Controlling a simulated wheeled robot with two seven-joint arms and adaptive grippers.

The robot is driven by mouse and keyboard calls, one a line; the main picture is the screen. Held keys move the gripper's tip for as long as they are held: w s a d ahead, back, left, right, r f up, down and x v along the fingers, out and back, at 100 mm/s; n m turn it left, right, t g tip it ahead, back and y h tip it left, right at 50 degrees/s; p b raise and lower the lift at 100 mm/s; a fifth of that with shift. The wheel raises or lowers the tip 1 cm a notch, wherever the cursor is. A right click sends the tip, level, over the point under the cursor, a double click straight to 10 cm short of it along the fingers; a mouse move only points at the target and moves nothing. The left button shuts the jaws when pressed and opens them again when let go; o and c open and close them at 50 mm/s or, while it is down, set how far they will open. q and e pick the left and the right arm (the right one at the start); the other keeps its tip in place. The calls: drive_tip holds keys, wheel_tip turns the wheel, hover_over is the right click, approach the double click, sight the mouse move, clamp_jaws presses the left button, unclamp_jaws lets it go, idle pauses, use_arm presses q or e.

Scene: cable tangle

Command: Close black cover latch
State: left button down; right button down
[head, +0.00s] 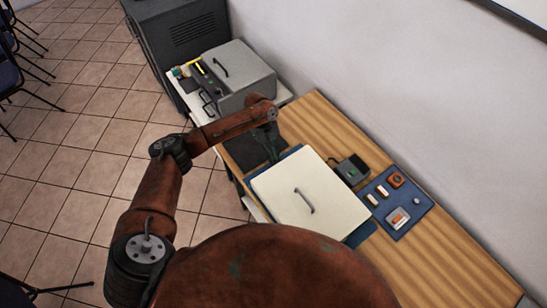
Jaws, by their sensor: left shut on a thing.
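My left gripper (271,150) reaches down over the black cover (243,157), a dark flat panel on the wooden table between the grey box and the white lid. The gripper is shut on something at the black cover. It is too small and too dark to tell what part it holds. I cannot make out the latch itself; the gripper and wrist hide part of the cover. My right gripper is not in view.
A white lid (283,190) with a handle lies just in front of the gripper. A grey box (243,73) stands behind. A small dark device (352,169) and a blue mat (405,222) with small parts lie to the right. The table (455,256) is bare at front right.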

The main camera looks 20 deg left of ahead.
use_arm(q)
drive_tip(key=shift+s+d+p, duration=0.5)
drive_tip(key=shift+d, duration=0.15)
drive_tip(key=c, duration=2)
unclamp_jaws()
drive_tip(key=shift+o, duration=0.2)
drive_tip(key=v, duration=1.2)
